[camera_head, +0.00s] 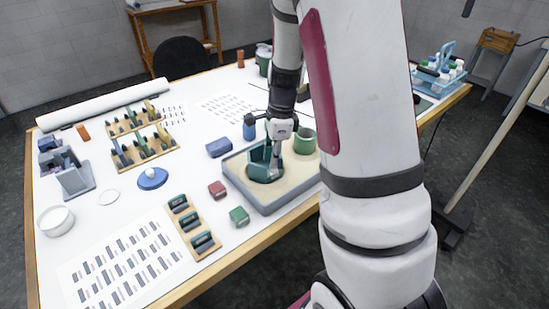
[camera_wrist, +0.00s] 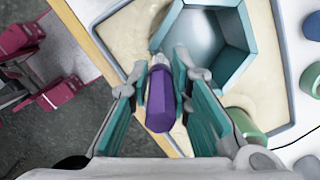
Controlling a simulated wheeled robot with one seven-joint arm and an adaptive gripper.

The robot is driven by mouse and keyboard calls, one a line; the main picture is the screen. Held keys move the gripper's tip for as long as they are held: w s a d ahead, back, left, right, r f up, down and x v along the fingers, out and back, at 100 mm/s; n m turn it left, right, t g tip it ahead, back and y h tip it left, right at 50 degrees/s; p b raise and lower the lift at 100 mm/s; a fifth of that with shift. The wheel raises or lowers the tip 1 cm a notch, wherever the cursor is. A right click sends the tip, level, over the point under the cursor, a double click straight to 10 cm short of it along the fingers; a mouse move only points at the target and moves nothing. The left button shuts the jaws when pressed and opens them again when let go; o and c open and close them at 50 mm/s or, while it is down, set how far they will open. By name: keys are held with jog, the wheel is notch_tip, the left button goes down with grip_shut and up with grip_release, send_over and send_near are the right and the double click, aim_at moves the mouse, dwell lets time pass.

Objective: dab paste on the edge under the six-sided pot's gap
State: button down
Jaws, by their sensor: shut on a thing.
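The six-sided teal pot (camera_head: 259,163) stands in the sand of a grey-rimmed tray (camera_head: 268,207). In the wrist view, the pot (camera_wrist: 238,48) shows tall walls at its right and a pale inside. Its side nearest my gripper looks low or open. My gripper (camera_wrist: 161,82) is shut on a purple tool (camera_wrist: 161,100) with a whitish tip (camera_wrist: 158,63). The tip is close to the pot's lower left edge; I cannot tell whether it touches. In the head view, my gripper (camera_head: 279,150) is over the pot's right side and the purple tool is hidden.
A wooden rack (camera_head: 193,225) holds several dark pieces. White tabletop shows between the things at the left.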

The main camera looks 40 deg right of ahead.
jog(key=shift+r+p, duration=1.25)
jog(key=shift+r, duration=2.25)
